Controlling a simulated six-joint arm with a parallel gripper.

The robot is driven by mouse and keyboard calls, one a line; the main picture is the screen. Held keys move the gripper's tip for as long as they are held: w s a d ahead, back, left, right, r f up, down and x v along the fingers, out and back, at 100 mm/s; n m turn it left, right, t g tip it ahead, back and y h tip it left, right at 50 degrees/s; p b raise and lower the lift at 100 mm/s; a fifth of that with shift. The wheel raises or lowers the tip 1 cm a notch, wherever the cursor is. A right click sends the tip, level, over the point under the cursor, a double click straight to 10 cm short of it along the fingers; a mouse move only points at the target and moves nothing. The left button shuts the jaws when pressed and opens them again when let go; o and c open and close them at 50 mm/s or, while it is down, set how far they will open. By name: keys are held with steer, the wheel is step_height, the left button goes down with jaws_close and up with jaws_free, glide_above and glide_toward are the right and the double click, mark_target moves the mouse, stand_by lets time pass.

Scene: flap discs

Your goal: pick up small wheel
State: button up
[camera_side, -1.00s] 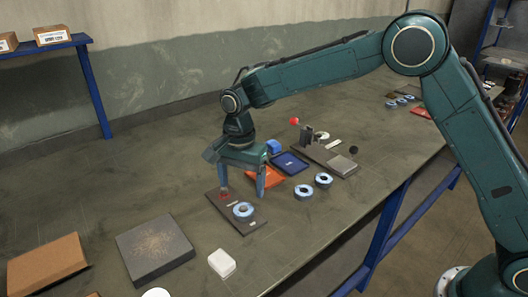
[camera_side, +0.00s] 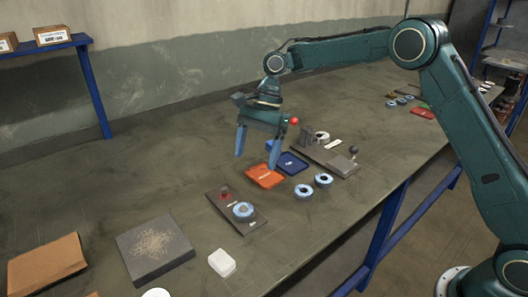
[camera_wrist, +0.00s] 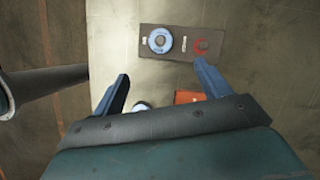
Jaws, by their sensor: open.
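Several blue-rimmed wheels are in view, and I cannot tell which is the small one. Two more, a nearer wheel (camera_side: 304,191) and a farther wheel (camera_side: 323,179), lie on the bench to the right. My gripper (camera_side: 257,161) is open and empty, held above the bench behind the board. Another wheel (camera_wrist: 140,106) is partly hidden by my gripper.
An orange tray (camera_side: 264,177) and a blue tray (camera_side: 291,163) lie near my right finger. A fixture plate with a dark-knobbed part (camera_side: 343,165) stands farther right. A grey slab (camera_side: 154,249) and a white block (camera_side: 222,263) are in front.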

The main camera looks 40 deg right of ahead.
steer(key=shift+d+r, duration=0.1)
steer(key=shift+d, duration=0.05)
glide_above(245, 205)
steer(key=d, duration=0.2)
step_height(245, 205, down, 7)
steer(key=shift+w+d+f, duration=0.1)
steer(key=shift+w, duration=0.05)
steer(key=shift+f, duration=0.4)
steer(key=shift+a+f, duration=0.1)
steer(key=shift+a, duration=0.1)
steer(key=shift+x, duration=2.5)
steer(key=shift+c, duration=0.3)
steer(key=c, duration=1.1)
